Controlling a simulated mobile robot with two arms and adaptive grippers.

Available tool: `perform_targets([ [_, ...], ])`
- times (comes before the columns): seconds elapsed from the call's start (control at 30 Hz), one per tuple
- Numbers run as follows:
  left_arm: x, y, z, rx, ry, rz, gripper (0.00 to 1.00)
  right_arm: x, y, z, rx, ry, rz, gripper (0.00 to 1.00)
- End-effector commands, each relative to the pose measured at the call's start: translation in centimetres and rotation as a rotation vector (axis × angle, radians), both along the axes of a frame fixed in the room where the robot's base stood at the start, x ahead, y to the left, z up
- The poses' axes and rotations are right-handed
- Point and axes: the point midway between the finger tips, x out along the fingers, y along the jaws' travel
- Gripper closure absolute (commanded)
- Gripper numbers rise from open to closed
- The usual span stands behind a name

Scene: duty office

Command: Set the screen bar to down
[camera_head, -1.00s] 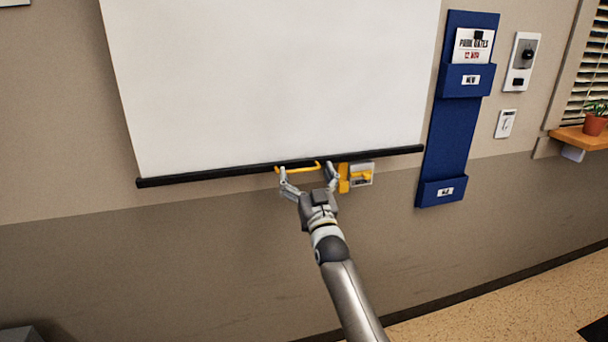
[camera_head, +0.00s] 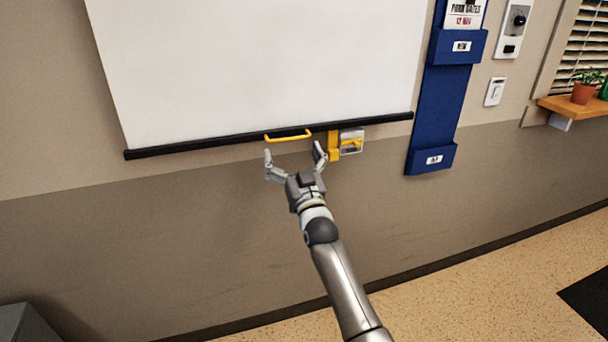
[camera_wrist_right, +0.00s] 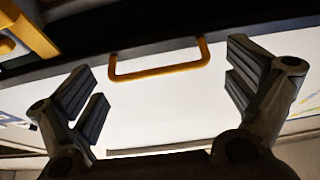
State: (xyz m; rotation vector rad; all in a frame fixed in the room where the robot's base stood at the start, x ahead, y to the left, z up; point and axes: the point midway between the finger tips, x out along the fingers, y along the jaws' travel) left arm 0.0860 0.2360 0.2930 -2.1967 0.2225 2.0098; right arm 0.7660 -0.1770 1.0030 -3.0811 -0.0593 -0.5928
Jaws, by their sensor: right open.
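The white screen (camera_head: 260,65) hangs on the wall, with a black screen bar (camera_head: 200,143) along its lower edge. A yellow handle (camera_head: 288,138) is fixed at the bar's middle. My right gripper (camera_head: 293,158) is open and empty, just below the handle and apart from it in the head view. In the right wrist view the yellow handle (camera_wrist_right: 160,72) shows ahead, between the two spread fingers of my gripper (camera_wrist_right: 165,85), not touching either. My left gripper is not in view.
A yellow bracket (camera_head: 333,146) and a small framed box with a yellow part (camera_head: 351,142) sit on the wall right of the handle. A blue wall pocket rack (camera_head: 440,110) hangs further right. The wall below the bar is clear.

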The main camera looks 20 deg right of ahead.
Motion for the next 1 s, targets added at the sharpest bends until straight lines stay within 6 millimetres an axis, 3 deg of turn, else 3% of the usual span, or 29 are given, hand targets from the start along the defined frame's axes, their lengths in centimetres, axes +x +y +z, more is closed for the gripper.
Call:
perform_targets([
  [0.3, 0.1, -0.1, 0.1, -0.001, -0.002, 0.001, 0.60, -5.4, -0.7, -1.7, 0.004, -0.010, -0.006, 0.00],
  [0.5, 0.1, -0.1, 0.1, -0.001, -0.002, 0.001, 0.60, -7.8, -1.0, -2.5, 0.006, -0.015, -0.008, 0.00],
  [0.7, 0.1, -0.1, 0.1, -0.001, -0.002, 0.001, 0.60, -8.9, -1.1, -2.8, 0.006, -0.017, -0.008, 0.00],
  [1.0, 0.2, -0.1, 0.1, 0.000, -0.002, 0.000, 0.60, -9.0, -1.1, -2.8, 0.006, -0.018, -0.008, 0.00],
])
